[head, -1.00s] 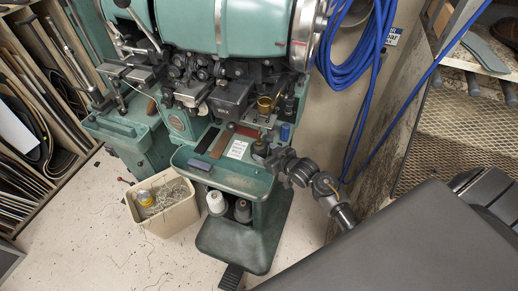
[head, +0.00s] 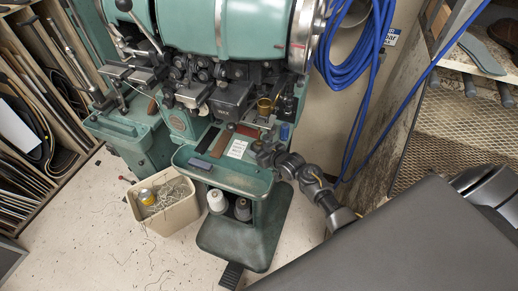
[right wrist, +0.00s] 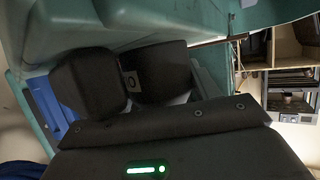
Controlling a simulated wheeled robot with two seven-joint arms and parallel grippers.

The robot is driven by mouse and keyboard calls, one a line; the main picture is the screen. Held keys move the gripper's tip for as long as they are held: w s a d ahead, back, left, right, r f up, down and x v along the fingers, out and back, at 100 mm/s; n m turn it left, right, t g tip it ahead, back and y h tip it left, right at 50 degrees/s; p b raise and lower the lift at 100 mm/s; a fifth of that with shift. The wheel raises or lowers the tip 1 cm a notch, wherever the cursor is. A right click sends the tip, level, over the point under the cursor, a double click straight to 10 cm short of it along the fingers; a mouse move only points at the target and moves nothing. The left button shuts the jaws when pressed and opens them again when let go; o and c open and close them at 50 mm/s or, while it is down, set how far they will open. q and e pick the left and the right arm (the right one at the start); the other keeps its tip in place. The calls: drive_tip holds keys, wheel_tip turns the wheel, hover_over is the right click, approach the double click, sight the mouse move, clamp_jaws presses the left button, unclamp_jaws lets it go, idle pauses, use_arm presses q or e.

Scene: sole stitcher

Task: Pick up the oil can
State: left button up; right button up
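The oil can is mostly hidden in the head view, where my right gripper (head: 262,152) covers its place at the right end of the machine's green tray (head: 240,178). In the right wrist view the two dark fingers of this gripper (right wrist: 122,78) lie close together, and no can body shows clearly between them. A thin rod (right wrist: 218,42) sticks out beyond the fingers to the right; I cannot tell if it is the can's spout. Whether the fingers grip anything is not visible. My left gripper is out of view.
A white card (head: 237,149) and a brown strip (head: 220,144) lie left of the gripper. A blue object (head: 284,132) stands close behind it. A brass cup (head: 265,106) sits above on the machine.

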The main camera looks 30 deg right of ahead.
sight(259, 138)
drive_tip(key=shift+c, duration=1.1)
drive_tip(key=shift+s+r+b, duration=0.15)
drive_tip(key=shift+r+b, duration=0.15)
drive_tip(key=shift+b, duration=0.15)
wheel_tip(259, 138, up, 6)
drive_tip(key=shift+f+b, duration=0.1)
drive_tip(key=shift+b, duration=0.35)
drive_tip(key=s+a+b, duration=0.3)
drive_tip(key=s+b, duration=0.1)
drive_tip(key=s, duration=1.5)
drive_tip(key=shift+s+r, duration=0.2)
drive_tip(key=shift+r, duration=0.1)
